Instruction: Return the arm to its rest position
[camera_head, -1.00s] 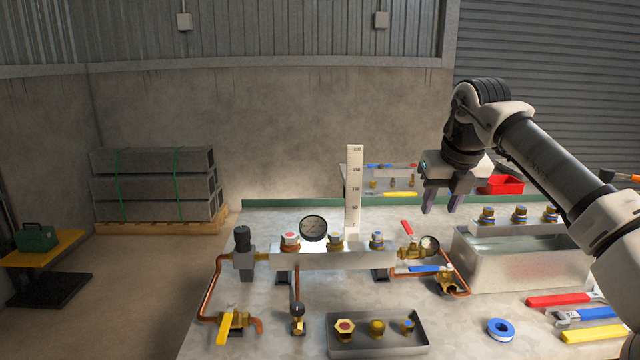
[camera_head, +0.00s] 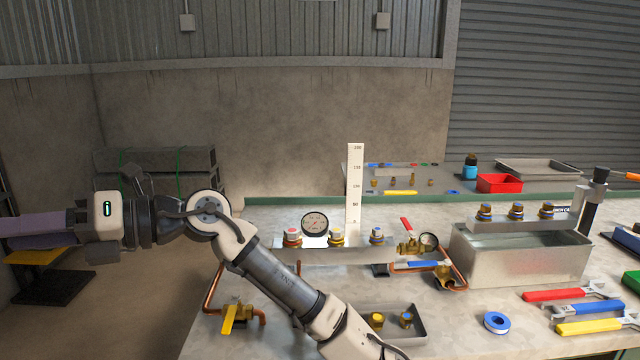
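My arm (camera_head: 275,275) rises from the bottom of the view, bends at an elbow over the bench's left part, and stretches to the left. My gripper (camera_head: 12,230) lies level at the far left edge, beyond the bench, above the yellow-topped stand. Its dark purplish fingers run to the picture's edge and overlap, so their gap cannot be judged. Nothing is visible held in it.
The brass-and-copper manifold (camera_head: 350,256) with a round gauge (camera_head: 315,224) stands behind my forearm. A tall white scale (camera_head: 355,185) rises behind it. A metal tank (camera_head: 520,258) stands right, with wrenches (camera_head: 585,308) and blue tape (camera_head: 497,323) in front. Stacked blocks (camera_head: 180,165) stand back left.

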